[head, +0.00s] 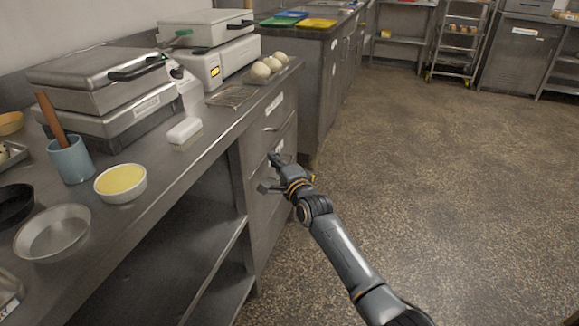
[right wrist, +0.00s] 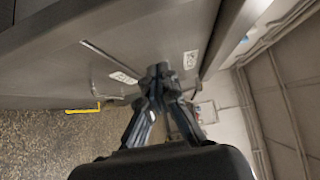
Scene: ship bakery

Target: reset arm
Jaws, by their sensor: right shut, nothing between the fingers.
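My right arm reaches in from the bottom right of the head view. Its gripper (head: 270,172) is beside the drawer fronts (head: 272,135) at the end of the steel counter, below the countertop. In the right wrist view the fingers of this gripper (right wrist: 158,72) come together at the tips with nothing between them. Drawer fronts with white labels (right wrist: 190,60) lie beyond the fingertips. I cannot tell whether the fingers touch the drawer. My left gripper is not in view.
The counter (head: 215,125) holds two hinged steel appliances (head: 100,75), a blue cup (head: 70,158), a yellow-filled bowl (head: 121,182), a round pan (head: 52,232) and several eggs (head: 261,70). Colored boards (head: 317,23) lie farther back. A rack (head: 460,40) stands at the back. The floor (head: 430,170) at right is clear.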

